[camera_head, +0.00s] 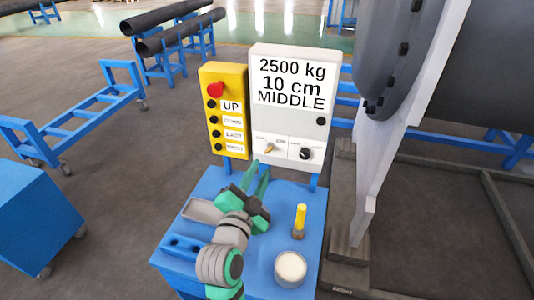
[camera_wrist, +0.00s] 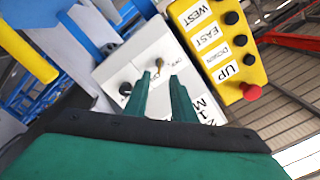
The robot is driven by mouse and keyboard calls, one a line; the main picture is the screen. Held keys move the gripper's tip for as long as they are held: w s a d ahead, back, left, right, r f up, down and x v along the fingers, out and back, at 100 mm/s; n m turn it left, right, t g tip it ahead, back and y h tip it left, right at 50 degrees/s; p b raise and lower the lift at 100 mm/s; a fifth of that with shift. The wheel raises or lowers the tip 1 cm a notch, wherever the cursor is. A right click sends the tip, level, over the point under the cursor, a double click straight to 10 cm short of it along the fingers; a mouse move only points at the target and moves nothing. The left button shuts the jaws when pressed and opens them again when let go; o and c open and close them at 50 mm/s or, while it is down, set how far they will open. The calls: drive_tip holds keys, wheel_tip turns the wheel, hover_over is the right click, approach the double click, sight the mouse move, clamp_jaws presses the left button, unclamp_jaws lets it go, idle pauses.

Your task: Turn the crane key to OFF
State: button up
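The white control panel (camera_head: 285,125) stands upright at the back of the blue cart and reads "2500 kg 10 cm MIDDLE". A small brass-coloured key (camera_head: 269,147) sits low on its left side, turned at a slant. Its small label is too blurred to read. The key also shows in the wrist view (camera_wrist: 159,64), just beyond the gap between my fingertips. My green gripper (camera_head: 260,172) is in front of and below the key, pointing at the panel. In the wrist view my gripper (camera_wrist: 160,76) has its two fingers apart with nothing between them.
A black knob (camera_head: 305,153) is right of the key. A yellow button box (camera_head: 225,110) with a red button adjoins the panel's left. On the blue cart (camera_head: 255,250) stand a yellow-handled tool (camera_head: 300,220) and a pale round pot (camera_head: 290,268). A large grey flanged shell (camera_head: 395,50) is at right.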

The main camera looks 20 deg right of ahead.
sight(269, 149)
drive_tip(key=x, duration=0.8)
drive_tip(key=shift+w+d, duration=0.1)
drive_tip(key=shift+c, duration=0.2)
clamp_jaws()
